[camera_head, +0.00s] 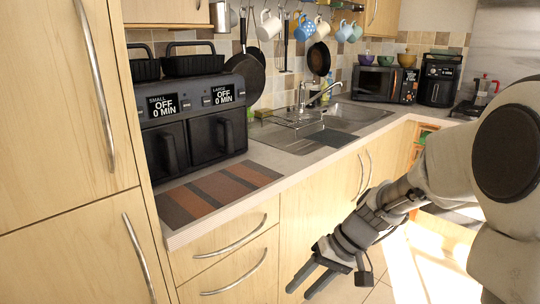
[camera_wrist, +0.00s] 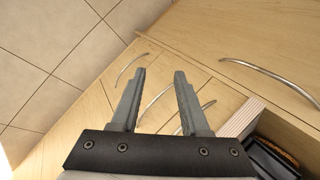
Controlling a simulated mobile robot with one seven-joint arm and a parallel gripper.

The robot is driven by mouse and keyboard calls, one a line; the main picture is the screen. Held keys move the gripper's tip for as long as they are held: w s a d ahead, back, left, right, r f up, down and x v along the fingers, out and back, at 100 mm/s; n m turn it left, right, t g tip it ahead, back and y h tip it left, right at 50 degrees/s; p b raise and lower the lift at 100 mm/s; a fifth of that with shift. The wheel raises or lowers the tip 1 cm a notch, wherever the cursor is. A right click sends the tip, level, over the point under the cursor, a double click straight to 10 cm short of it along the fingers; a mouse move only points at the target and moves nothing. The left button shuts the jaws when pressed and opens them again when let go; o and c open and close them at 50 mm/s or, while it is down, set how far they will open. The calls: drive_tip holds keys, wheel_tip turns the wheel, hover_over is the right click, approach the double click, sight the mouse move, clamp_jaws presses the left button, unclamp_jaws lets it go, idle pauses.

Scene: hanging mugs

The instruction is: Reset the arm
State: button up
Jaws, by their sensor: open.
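My arm reaches in from the right in the head view. My gripper (camera_head: 314,281) is low in front of the lower cabinets, below the counter edge. In the wrist view, my gripper (camera_wrist: 160,78) shows two grey fingers spread apart with nothing between them. Beyond the fingers are wooden cabinet fronts with curved metal handles and the tiled floor. Several mugs hang from a rail at the top of the head view, among them a white mug (camera_head: 270,24) and a blue mug (camera_head: 304,28). My gripper is well apart from them.
The counter (camera_head: 295,162) holds a dark double air fryer (camera_head: 195,120) on the left, a striped mat (camera_head: 218,193), a sink (camera_head: 330,135) and a microwave (camera_head: 377,83) with bowls on top. Tall cabinets (camera_head: 60,120) stand at the left. The floor around my gripper looks clear.

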drive_tip(key=s+d+r+t+h, duration=0.3)
drive_tip(key=s+r, duration=0.3)
drive_tip(key=s, duration=0.1)
drive_tip(key=s+d+r+t+h, duration=0.3)
drive_tip(key=s+r, duration=0.3)
drive_tip(key=s, duration=0.1)
wheel_tip(320, 180, up, 19)
drive_tip(key=p, duration=1.8)
drive_tip(key=shift+s+d+r+m+p, duration=0.15)
drive_tip(key=shift+s+d+m+p, duration=0.1)
drive_tip(key=shift+s+m+p, duration=0.15)
